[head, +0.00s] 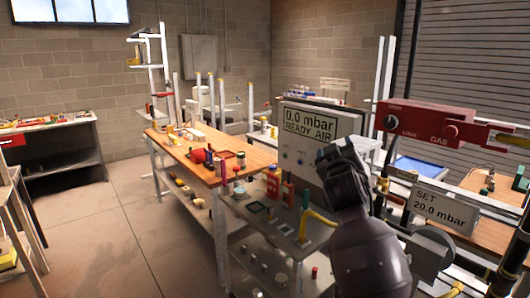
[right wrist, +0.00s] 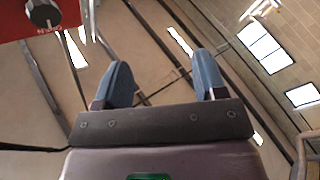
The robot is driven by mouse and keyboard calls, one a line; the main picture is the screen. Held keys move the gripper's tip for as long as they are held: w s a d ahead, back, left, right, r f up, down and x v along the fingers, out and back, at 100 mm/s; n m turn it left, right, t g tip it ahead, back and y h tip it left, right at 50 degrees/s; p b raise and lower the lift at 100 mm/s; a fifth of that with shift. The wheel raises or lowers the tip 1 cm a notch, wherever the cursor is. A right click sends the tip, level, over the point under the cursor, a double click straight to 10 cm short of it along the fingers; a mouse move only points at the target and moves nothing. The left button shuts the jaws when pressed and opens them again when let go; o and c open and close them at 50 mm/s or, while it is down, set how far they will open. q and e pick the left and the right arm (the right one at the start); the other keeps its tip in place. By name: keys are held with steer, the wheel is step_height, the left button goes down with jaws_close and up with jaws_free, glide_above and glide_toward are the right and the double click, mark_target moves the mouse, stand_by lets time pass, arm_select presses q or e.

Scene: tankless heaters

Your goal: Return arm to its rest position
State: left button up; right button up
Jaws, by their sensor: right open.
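My right arm (head: 370,250) rises from the bottom of the head view, with its dark wrist end (head: 345,170) in front of the grey pressure panel. A red gas box (head: 435,126) with a knob stands right of the arm in the head view. A red panel with a dark knob, also shows in the right wrist view (right wrist: 60,18), apart from the fingers. My left gripper is out of view.
The pressure panel (head: 310,122) reads 0.0 mbar, READY AIR. A sign (head: 441,208) reads SET 20.0 mbar. A wooden bench (head: 188,148) stands behind; the floor (head: 130,240) at left is clear.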

steer(key=s+d+f+m+g+y, duration=0.1)
steer(key=s+d+f, duration=0.1)
steer(key=s+f, duration=0.5)
steer(key=s+d+f+g+y+b, duration=0.15)
steer(key=s+f, duration=0.25)
steer(key=f, duration=0.8)
steer(key=s+d+f+m+y, duration=0.1)
steer(key=s+f+y, duration=0.1)
steer(key=s+f, duration=0.5)
steer(key=s+d+f+m+g+h, duration=0.1)
steer(key=s+d+f+g, duration=0.1)
steer(key=s+f, duration=0.9)
steer(key=s+d+f+g+h, duration=0.1)
steer(key=s+d+f+g, duration=0.2)
steer(key=s+f, duration=0.8)
steer(key=shift+d+f+m+b, duration=0.15)
steer(key=shift+d+m+b, duration=0.15)
steer(key=shift+m+b, duration=0.15)
